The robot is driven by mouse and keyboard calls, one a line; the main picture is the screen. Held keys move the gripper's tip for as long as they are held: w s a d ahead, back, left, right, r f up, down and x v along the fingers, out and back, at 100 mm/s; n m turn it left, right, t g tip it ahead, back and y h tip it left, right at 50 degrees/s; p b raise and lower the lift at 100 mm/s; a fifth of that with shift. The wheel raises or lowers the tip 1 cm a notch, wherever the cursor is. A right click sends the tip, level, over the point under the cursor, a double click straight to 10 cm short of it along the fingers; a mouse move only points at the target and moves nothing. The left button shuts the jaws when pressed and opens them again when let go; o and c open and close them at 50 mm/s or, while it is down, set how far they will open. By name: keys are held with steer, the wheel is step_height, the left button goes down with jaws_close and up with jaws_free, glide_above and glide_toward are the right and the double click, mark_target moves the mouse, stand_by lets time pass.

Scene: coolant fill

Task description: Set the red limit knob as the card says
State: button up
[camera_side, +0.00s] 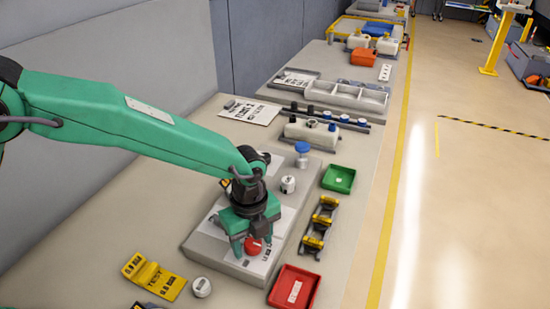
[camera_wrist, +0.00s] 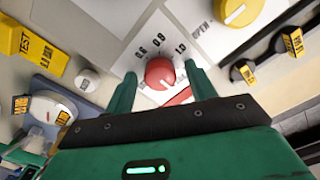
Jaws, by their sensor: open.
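The red limit knob (camera_side: 252,246) sits on a white dial plate on the grey panel. In the wrist view the knob (camera_wrist: 160,73) has marks around it that seem to read 0.6, 0.8 and 1.0. A red band shows on its lower right; I cannot tell the knob's setting. My gripper (camera_side: 253,245) is open above the panel. In the wrist view its fingers (camera_wrist: 161,84) stand left and right of the knob; I cannot tell if they touch it. A yellow card (camera_side: 155,275) reading "TEST" and apparently "0.8 BAR" lies left of the panel; it also shows in the wrist view (camera_wrist: 27,45).
A yellow knob (camera_wrist: 240,10) beside the word "OPEN" is close by. A red tray (camera_side: 294,288), a green tray (camera_side: 339,178) and a rack of yellow-labelled parts (camera_side: 320,222) stand to the right. A white round piece (camera_side: 201,287) lies near the card.

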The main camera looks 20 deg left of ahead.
steer(key=c, duration=1)
